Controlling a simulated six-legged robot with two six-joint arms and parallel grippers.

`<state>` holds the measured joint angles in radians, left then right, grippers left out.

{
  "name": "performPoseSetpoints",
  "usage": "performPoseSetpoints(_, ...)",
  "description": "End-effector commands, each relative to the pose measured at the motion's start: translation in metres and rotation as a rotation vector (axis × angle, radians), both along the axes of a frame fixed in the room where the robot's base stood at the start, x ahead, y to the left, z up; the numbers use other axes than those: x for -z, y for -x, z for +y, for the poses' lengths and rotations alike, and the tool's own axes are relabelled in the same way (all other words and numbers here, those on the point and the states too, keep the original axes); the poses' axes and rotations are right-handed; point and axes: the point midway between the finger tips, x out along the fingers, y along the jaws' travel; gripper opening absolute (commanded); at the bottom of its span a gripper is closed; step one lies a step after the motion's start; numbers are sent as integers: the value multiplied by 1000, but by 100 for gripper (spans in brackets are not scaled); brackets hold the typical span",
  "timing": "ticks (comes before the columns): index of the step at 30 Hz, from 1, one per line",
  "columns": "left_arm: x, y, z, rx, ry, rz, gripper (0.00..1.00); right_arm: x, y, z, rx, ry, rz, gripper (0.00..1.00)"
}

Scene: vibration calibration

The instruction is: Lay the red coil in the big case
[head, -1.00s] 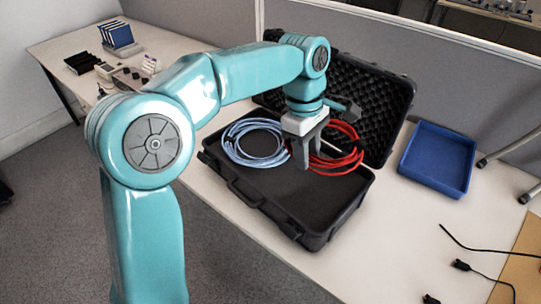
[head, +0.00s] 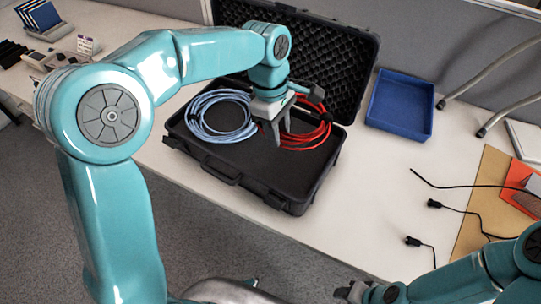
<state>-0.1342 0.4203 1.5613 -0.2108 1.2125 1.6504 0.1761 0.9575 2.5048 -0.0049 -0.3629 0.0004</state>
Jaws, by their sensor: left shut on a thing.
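The big case (head: 222,165) is black and lies open on the table, its foam-lined lid (head: 340,60) standing up behind. The red coil (head: 318,138) is in the right part of the case, partly hidden behind my gripper. My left gripper (head: 277,138) points down over the case with its jaws shut on the red coil's left side. Whether the coil touches the case floor is hard to tell. My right gripper (head: 350,293) is at the bottom edge, away from the case, its jaws unclear.
A blue coil (head: 192,122) lies in the case's left part. An empty blue tray (head: 400,105) stands right of the case. Black cables (head: 450,208) and a tan folder (head: 480,205) lie farther right.

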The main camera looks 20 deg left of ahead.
Motion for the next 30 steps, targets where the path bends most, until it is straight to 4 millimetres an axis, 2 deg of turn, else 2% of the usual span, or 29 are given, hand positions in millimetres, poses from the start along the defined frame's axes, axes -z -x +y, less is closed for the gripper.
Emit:
performPoseSetpoints(1, 17, 1, 1, -1, 0, 2, 0, 3, 0, 0, 0, 0, 0, 43)
performPoseSetpoints(6, 59, 0, 2, -3, 1, 2, 0, 6, 0, 0, 0, 0, 0, 43)
performPoseSetpoints(14, 88, -1, 5, -4, 0, 0, 0, 7, 0, 0, 0, 0, 0, 43)
performPoseSetpoints(18, 112, -1, 5, -4, 0, 2, 0, 9, 0, 0, 0, 0, 0, 43)
performPoseSetpoints(22, 123, -1, 5, -4, 1, -2, 0, 9, 0, 0, 0, 0, 0, 43)
performPoseSetpoints(30, 125, -1, 5, -5, 1, -3, 0, 10, 0, 0, 0, 0, 0, 43)
